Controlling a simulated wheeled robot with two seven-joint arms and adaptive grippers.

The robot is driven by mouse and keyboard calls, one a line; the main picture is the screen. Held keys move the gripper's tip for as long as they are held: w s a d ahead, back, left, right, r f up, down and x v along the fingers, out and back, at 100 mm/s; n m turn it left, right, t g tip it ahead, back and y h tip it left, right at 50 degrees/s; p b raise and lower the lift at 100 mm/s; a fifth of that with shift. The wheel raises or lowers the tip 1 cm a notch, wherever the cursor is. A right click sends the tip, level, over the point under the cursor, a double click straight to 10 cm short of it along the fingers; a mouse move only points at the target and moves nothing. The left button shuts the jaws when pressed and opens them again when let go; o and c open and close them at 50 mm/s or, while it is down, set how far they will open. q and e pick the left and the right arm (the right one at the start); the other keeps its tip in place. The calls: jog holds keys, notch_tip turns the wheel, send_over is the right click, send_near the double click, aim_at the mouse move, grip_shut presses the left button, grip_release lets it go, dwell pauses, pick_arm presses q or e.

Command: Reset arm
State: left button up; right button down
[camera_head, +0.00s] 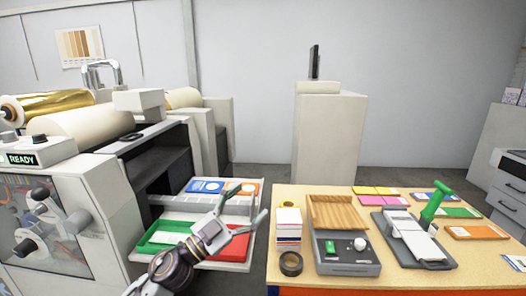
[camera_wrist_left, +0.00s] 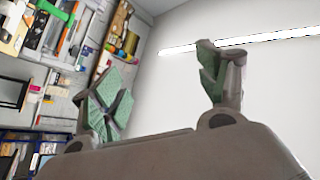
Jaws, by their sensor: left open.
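My left gripper (camera_head: 243,204) comes in from the lower left in the head view. It is open, its fingers spread and pointing up and to the right, over the front right part of the machine's output tray (camera_head: 237,266). Nothing shows between its fingers. In the left wrist view the same gripper (camera_wrist_left: 165,95) shows two green-padded fingers wide apart, with bare wall between them. My right gripper is in neither view.
A table (camera_head: 400,288) stands right of the tray, with a wooden tray (camera_head: 338,211), black tape roll (camera_head: 290,263), grey box (camera_head: 347,267), card stack (camera_head: 288,224) and green-handled stapler-like tool (camera_head: 434,206). The machine (camera_head: 70,200) stands at left. A pale cabinet (camera_head: 330,140) stands behind.

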pick_arm(q)
jog(key=w+a+f+n+t+y, duration=0.3)
jog(key=a+f+n+t+y, duration=0.2)
jog(key=a+f+n+y, duration=0.8)
jog(key=s+a+f+n+g+y, duration=0.2)
jog(key=s+f+g+y, duration=0.1)
jog(key=f, duration=0.3)
jog(key=s+a+f+n+g+y, duration=0.1)
jog(key=s+a+f+g+y, duration=0.2)
jog(key=s+f, duration=0.15)
jog(key=s+f+g+h, duration=0.1)
jog(key=s+f+g, duration=0.4)
jog(key=s+f, duration=0.3)
jog(key=s+f+g, duration=0.4)
jog(key=s+f, duration=0.2)
jog(key=s, duration=0.4)
jog(key=s+a+f+m+g, duration=0.1)
jog(key=s+f+g, duration=0.15)
jog(key=f, duration=3.05)
jog(key=s+a+f, duration=0.2)
jog(key=s+f, duration=0.7)
jog(key=s, duration=0.2)
jog(key=s+a+f, duration=0.3)
jog(key=s+f, duration=0.7)
jog(key=s, duration=0.1)
jog(key=shift+a+f, duration=0.15)
jog(key=shift+a, duration=0.15)
